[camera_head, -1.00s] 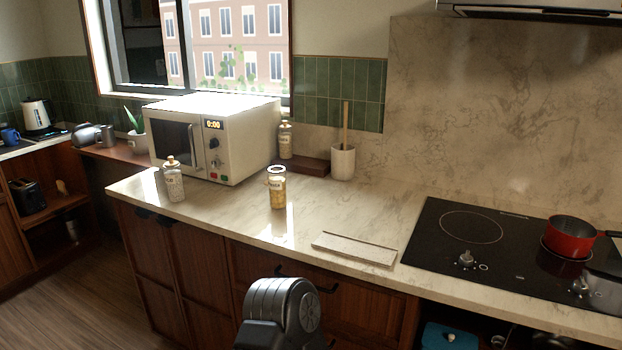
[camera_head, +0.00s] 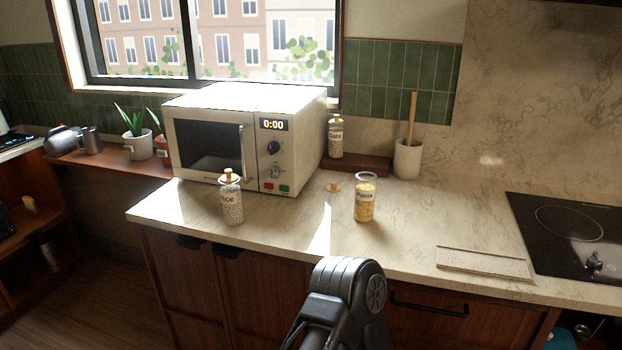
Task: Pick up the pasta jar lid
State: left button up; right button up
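The pasta jar (camera_head: 365,200) is a clear glass jar with yellow pasta and a "Pasta" label, standing upright and open-topped on the marble counter. A small wooden lid (camera_head: 333,187) lies on the counter just left of and behind it, in front of the dark wooden board. It looks like the pasta jar lid. A dark arm part of mine (camera_head: 345,295) rises at the bottom centre, in front of the counter edge and apart from the jar and lid. Neither gripper's fingers show.
The rice jar (camera_head: 231,200) with its wooden lid stands left, before the white microwave (camera_head: 245,140). An oats jar (camera_head: 336,138) stands by a utensil crock (camera_head: 407,158). A flat tray (camera_head: 484,262) and cooktop (camera_head: 570,235) are at right.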

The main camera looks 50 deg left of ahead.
aim_at(333, 188)
jog(key=k+j, duration=0.15)
jog(key=j, duration=0.25)
jog(key=k+j, duration=0.1)
jog(key=j, duration=0.3)
jog(key=k+j, duration=0.15)
jog(key=j, duration=0.3)
jog(key=k+j, duration=0.1)
jog(key=j, duration=0.3)
